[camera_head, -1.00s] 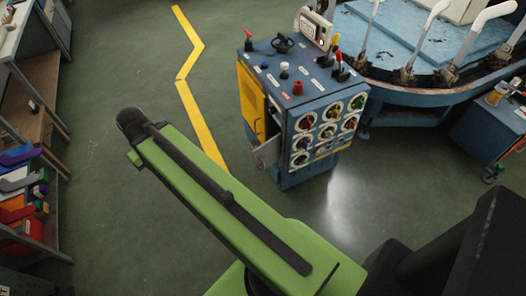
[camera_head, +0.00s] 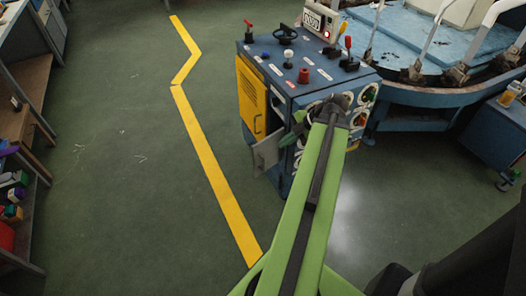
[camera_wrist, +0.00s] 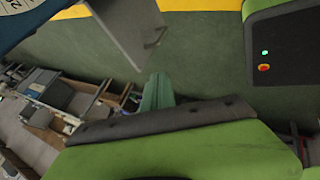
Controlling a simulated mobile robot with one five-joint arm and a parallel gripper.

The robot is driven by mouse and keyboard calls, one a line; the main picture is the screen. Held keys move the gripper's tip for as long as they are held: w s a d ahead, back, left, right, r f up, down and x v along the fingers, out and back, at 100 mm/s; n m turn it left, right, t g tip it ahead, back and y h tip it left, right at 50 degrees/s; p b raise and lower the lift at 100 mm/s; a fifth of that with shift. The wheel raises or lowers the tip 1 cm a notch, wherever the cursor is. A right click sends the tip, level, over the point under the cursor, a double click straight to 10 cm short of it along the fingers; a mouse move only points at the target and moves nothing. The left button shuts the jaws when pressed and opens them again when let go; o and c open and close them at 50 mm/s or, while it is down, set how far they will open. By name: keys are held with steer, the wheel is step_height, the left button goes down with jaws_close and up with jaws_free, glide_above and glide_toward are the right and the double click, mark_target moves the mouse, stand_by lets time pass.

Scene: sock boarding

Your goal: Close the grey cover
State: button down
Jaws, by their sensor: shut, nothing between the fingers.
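The grey cover (camera_head: 266,152) is a small flat flap low on the left side of the blue control cabinet (camera_head: 315,72). It stands swung open, sticking out from the cabinet. In the wrist view the grey cover (camera_wrist: 130,28) hangs at the top with a small handle on its edge. My gripper (camera_head: 291,137) is at the cabinet's front corner, just right of the cover, and partly hidden behind my arm. In the wrist view my gripper (camera_wrist: 159,80) is shut and empty, below the cover in the picture; I cannot tell whether they touch.
A yellow door (camera_head: 252,98) is on the cabinet's left side, above the cover. Knobs and levers stand on its top, and dials on its front are partly behind my arm. A blue machine (camera_head: 418,123) stands right. Floor left of the cabinet is clear, with a yellow line (camera_head: 209,165).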

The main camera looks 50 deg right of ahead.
steer(key=b, duration=0.9)
glide_toward(255, 154)
step_height(255, 154, down, 4)
steer(key=s+a, duration=0.2)
steer(key=w, duration=0.2)
steer(key=w+p, duration=0.1)
steer(key=shift+d+r, duration=0.1)
steer(key=shift+r, duration=0.2)
steer(key=shift+w, duration=0.65)
steer(key=shift+d, duration=0.2)
